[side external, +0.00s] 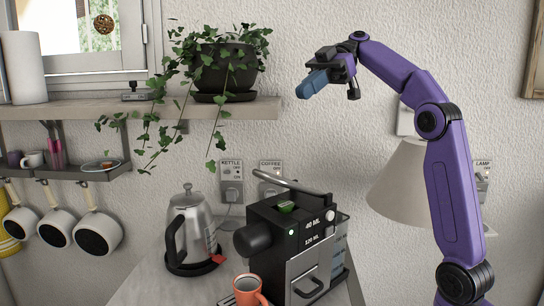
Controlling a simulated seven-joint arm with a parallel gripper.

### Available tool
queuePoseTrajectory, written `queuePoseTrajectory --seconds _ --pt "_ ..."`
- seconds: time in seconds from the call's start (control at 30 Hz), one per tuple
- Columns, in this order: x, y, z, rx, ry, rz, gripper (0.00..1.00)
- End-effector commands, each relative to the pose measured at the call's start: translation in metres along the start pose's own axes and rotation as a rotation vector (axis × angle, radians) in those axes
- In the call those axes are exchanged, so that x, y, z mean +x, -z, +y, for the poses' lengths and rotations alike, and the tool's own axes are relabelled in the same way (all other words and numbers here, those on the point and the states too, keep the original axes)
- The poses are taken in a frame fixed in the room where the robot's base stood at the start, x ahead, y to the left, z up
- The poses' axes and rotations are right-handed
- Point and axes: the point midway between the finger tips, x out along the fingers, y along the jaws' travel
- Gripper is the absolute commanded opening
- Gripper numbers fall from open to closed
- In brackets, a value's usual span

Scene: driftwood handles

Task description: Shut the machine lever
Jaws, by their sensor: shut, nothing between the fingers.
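The black coffee machine (288,238) stands on the counter at the lower middle of the side external view. Its lever (290,185) is a long grey bar above the machine's top, slanting down to the right. Its left end stands raised clear of the top. A small green piece (286,207) shows in the opening under the lever. My gripper (303,92) is shut and empty, high above the machine and slightly right of the lever's raised end. It is well apart from the lever, with its blue fingers pointing down and left.
A steel kettle (192,230) stands left of the machine, and an orange cup (248,290) sits in front of it. A potted ivy (225,72) trails from the wall shelf (60,110). A lamp (405,183) stands behind my arm. The air between gripper and machine is clear.

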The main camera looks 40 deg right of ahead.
Motion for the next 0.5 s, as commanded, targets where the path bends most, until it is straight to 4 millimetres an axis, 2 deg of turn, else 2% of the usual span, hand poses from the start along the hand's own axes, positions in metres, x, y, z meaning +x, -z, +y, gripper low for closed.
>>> queuePoseTrajectory --seconds 0.5 --pt "0.018 -0.03 -0.001 -0.001 0.0 0.002 0.0"
